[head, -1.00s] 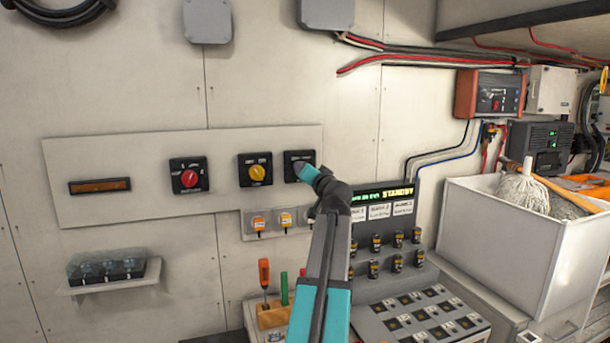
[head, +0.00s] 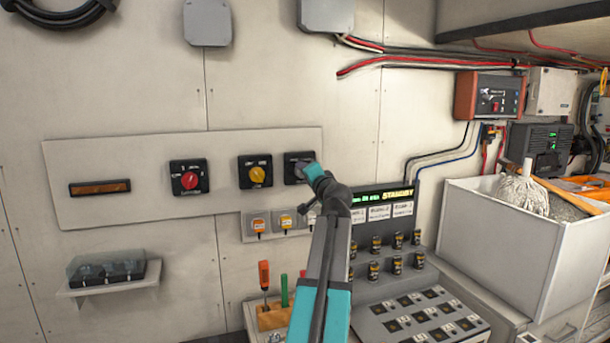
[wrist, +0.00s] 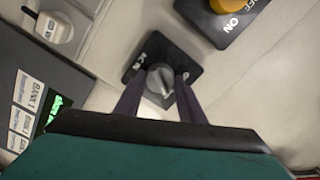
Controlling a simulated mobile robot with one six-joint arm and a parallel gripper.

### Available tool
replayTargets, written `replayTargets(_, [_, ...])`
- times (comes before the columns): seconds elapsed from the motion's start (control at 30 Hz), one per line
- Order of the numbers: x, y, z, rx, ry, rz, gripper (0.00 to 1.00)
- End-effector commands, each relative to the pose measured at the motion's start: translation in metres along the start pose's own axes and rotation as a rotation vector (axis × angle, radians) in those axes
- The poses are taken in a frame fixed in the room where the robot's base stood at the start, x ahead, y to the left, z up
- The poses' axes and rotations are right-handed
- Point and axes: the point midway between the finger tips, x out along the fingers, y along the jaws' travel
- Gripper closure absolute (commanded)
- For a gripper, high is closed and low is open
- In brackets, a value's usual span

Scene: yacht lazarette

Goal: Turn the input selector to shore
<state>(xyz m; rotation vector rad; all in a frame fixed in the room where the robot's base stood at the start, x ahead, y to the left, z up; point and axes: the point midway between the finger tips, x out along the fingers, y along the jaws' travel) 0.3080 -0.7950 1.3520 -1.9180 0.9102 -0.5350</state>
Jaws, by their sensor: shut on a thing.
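A black square switch plate (head: 291,163) with a grey knob is at the right end of the pale wall panel. In the wrist view the grey knob (wrist: 160,80) sits on its black plate (wrist: 147,57), with white letters only partly readable. My gripper (wrist: 160,92) has one dark finger on each side of this knob and is shut on it. In the head view my gripper (head: 310,172) reaches the plate from the lower right and hides part of it. I cannot read the knob's setting or confirm its name.
To the left are a yellow knob (head: 257,174) and a red knob (head: 189,180) on black plates. Small switches (head: 258,224) sit just below. A console with a STANDBY display (head: 390,195) and a white bin (head: 500,235) are to the right.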

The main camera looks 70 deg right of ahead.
Motion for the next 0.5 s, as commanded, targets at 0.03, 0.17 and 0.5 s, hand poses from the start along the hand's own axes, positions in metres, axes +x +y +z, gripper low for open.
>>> replayTargets(0.03, [0.0004, -0.0018, -0.0033, 0.000, 0.008, -0.003, 0.86])
replayTargets(0.17, [0.0004, -0.0019, -0.0032, -0.001, 0.007, -0.003, 0.57])
replayTargets(0.5, [0.0002, -0.0009, -0.0009, -0.002, 0.003, -0.001, 0.45])
